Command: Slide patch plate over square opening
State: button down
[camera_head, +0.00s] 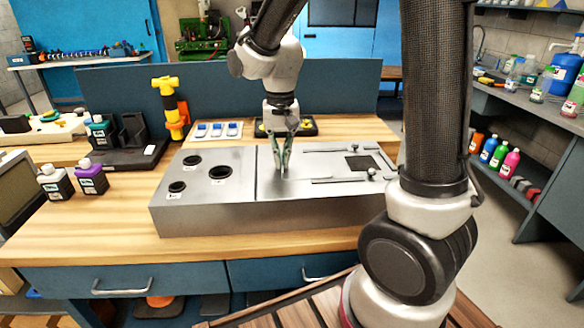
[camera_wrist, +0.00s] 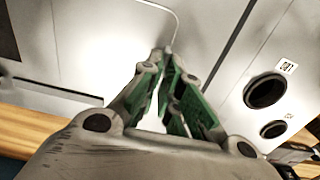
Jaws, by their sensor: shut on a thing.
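The patch plate is a thin, bright metal sheet with a rounded corner; in the wrist view the plate (camera_wrist: 95,45) lies flat beside my fingers. In the head view it blends with the metal box top. The square opening (camera_head: 359,163) is dark, at the box's right part, between two thin rails (camera_head: 335,181). My gripper (camera_head: 283,172) points down over the box, left of the rails and opening. In the wrist view my gripper (camera_wrist: 164,62) is shut at the plate's edge; the exact gripped part is hidden between the fingers.
The metal box (camera_head: 240,212) stands on a wooden bench (camera_head: 110,235). Its left part has several round holes (camera_head: 220,172). Small knobs (camera_head: 372,173) stand near the opening. Bottles (camera_head: 92,177) stand left, a yellow-orange tool (camera_head: 170,105) behind. My arm hides the box's right end.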

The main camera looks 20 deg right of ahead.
aim_at(328, 165)
jog(key=shift+d, duration=0.2)
jog(key=shift+s+d, duration=0.2)
jog(key=shift+d, duration=0.45)
jog(key=shift+s+d, duration=0.2)
jog(key=shift+d, duration=0.4)
jog(key=shift+s+d, duration=0.25)
jog(key=shift+d, duration=0.45)
jog(key=shift+s+d, duration=0.25)
jog(key=shift+d, duration=0.45)
jog(key=shift+d, duration=0.15)
jog(key=shift+s+d, duration=0.25)
jog(key=shift+d, duration=0.4)
jog(key=shift+s+d, duration=0.2)
jog(key=shift+d, duration=0.45)
jog(key=shift+d, duration=0.1)
jog(key=shift+s+d, duration=0.25)
jog(key=shift+d, duration=0.4)
jog(key=shift+s+d, duration=0.2)
jog(key=shift+d, duration=0.45)
jog(key=shift+d, duration=0.1)
